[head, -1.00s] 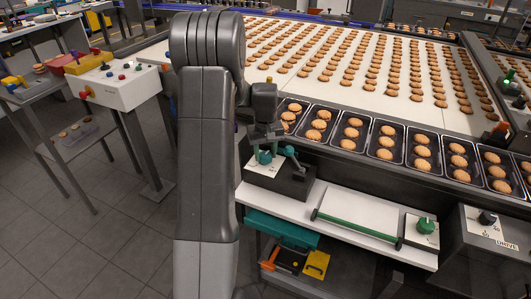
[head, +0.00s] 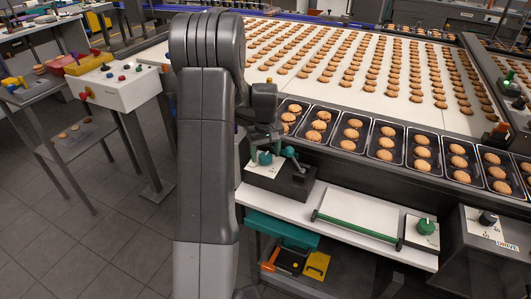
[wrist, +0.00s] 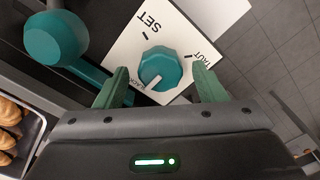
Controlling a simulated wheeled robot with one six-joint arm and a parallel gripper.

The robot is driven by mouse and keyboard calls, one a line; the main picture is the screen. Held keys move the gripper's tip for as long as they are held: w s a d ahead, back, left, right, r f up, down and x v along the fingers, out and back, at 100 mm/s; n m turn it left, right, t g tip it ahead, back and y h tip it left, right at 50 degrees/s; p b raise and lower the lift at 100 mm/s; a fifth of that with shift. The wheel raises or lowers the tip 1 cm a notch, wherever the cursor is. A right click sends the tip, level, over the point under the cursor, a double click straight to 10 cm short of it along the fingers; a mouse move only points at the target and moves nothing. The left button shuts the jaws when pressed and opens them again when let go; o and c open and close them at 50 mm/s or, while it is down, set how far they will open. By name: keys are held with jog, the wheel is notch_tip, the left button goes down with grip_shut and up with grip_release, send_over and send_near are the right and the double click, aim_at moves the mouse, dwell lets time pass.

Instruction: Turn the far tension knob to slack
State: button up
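The far tension knob (head: 264,158) is teal and sits on a white plate on a dark box at the conveyor's edge. In the wrist view the knob (wrist: 160,66) has a white pointer mark aimed at the lower left, by lettering partly hidden behind a finger that seems to read SLACK. SET and TAUT are printed elsewhere on the plate (wrist: 125,48). My gripper (wrist: 162,86) is open, its two green fingers on either side of the knob's near edge with gaps showing. In the head view my gripper (head: 263,133) is above the knob, its fingers hard to make out.
A lever with a teal ball (wrist: 55,38) stands close beside the knob. Biscuit trays (head: 345,148) line the conveyor just behind.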

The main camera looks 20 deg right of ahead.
aim_at(266, 155)
notch_tip(266, 155, up, 14)
dwell(0.6)
jog(key=shift+f, duration=0.1)
notch_tip(266, 155, down, 14)
jog(key=shift+r, duration=0.1)
dwell(0.6)
